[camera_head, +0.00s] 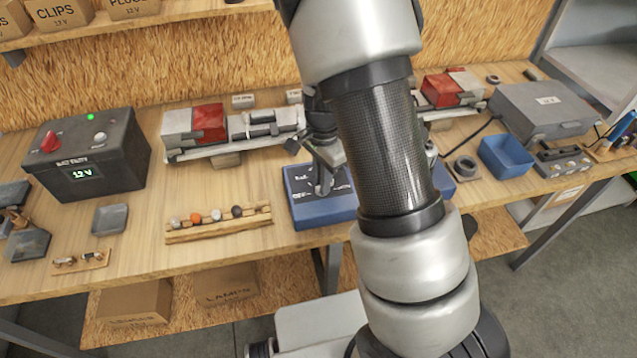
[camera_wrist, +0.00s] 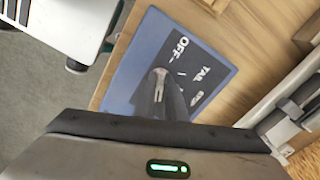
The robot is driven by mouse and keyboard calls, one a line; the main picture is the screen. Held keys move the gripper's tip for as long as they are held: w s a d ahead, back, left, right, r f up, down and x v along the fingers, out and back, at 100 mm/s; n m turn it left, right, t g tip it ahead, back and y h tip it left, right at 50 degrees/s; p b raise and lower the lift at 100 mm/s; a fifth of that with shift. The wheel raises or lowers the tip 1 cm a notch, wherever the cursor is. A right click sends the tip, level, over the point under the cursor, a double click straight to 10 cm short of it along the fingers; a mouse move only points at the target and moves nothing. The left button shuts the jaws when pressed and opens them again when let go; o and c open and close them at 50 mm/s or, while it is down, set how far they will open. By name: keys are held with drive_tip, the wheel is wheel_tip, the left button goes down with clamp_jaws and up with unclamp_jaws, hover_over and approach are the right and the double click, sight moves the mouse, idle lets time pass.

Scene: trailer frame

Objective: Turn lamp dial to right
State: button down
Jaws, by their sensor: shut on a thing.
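The lamp dial is a grey knob on a blue box (camera_head: 308,212) with a dark label plate, which lies on the bench in the middle of the head view. In the wrist view the box (camera_wrist: 135,62) shows the words OFF, TAIL and one more beside the dial (camera_wrist: 158,72). My gripper (camera_head: 323,186) reaches down onto the dial and is shut on it; it also shows in the wrist view (camera_wrist: 162,92). The fingers hide much of the dial, so I cannot tell which word it points to.
A dark battery box (camera_head: 88,157) reading 12 V stands at left. A rack of small bulbs (camera_head: 218,222) lies left of the blue box. Red and white lamp units (camera_head: 196,130) stand behind. A blue bin (camera_head: 506,158) is at right. My arm hides part of the bench.

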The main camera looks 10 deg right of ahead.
drive_tip(key=m+p, duration=0.1)
drive_tip(key=m, duration=0.1)
drive_tip(key=shift+r+m+p, duration=0.1)
drive_tip(key=shift+m+p, duration=0.2)
drive_tip(key=shift+p, duration=0.05)
drive_tip(key=shift+m+p, duration=0.55)
drive_tip(key=shift+m, duration=0.75)
drive_tip(key=c, duration=1.7)
unclamp_jaws()
drive_tip(key=shift+c, duration=0.2)
drive_tip(key=shift+r, duration=2.9)
